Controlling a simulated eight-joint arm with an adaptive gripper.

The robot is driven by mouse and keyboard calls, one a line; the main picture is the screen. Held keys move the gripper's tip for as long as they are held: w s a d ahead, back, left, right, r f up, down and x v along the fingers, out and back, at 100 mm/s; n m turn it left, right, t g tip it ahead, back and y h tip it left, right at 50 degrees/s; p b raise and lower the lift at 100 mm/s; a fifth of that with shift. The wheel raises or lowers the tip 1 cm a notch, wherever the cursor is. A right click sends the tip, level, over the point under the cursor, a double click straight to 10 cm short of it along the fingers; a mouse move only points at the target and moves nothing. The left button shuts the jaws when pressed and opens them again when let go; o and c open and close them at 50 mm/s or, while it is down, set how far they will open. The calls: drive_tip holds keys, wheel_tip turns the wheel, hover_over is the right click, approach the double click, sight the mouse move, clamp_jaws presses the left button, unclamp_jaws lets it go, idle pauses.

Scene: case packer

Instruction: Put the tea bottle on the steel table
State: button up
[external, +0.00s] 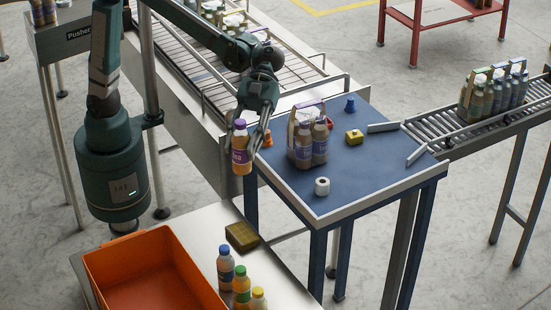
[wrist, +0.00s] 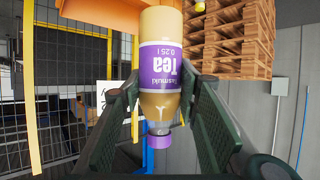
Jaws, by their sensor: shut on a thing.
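The tea bottle (external: 241,157) has a purple cap and a purple-and-white label around a light brown body. It is upright in the external view, held in the air beside the blue-topped table's left corner. In the wrist view the bottle (wrist: 160,55) fills the middle, with "Tea" upside down and the cap at the bottom. My gripper (external: 249,128) is shut on the bottle; its fingers (wrist: 160,95) flank it in the wrist view. The steel table (external: 203,238) is at the bottom left, nearer the camera and lower than the bottle.
On the steel table are an orange bin (external: 150,280), a brown block (external: 241,237) and bottles with blue (external: 226,262), green (external: 241,287) and yellow (external: 259,299) caps. The blue-topped table (external: 355,180) holds a bottle pack (external: 306,140) and small items. A strip of steel beside the bin is bare.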

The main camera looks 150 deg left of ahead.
drive_tip(key=s+d+m+g+h+b, duration=0.1)
drive_tip(key=s+d+m+g+b, duration=0.1)
drive_tip(key=s+d, duration=0.45)
drive_tip(key=s+d+m+g+h+b, duration=0.1)
drive_tip(key=s+d+m+g, duration=0.15)
drive_tip(key=d, duration=0.65)
drive_tip(key=s+d+m+g+h+b, duration=0.1)
drive_tip(key=s+d+b, duration=0.1)
drive_tip(key=s+d, duration=0.45)
wheel_tip(320, 180, down, 23)
drive_tip(key=w+d, duration=0.1)
drive_tip(key=shift+w, duration=0.25)
drive_tip(key=shift+f+b, duration=0.45)
drive_tip(key=shift+f, duration=2.5)
drive_tip(key=shift+f+b, duration=0.4)
drive_tip(key=shift+f, duration=1.65)
drive_tip(key=shift+f, duration=0.2)
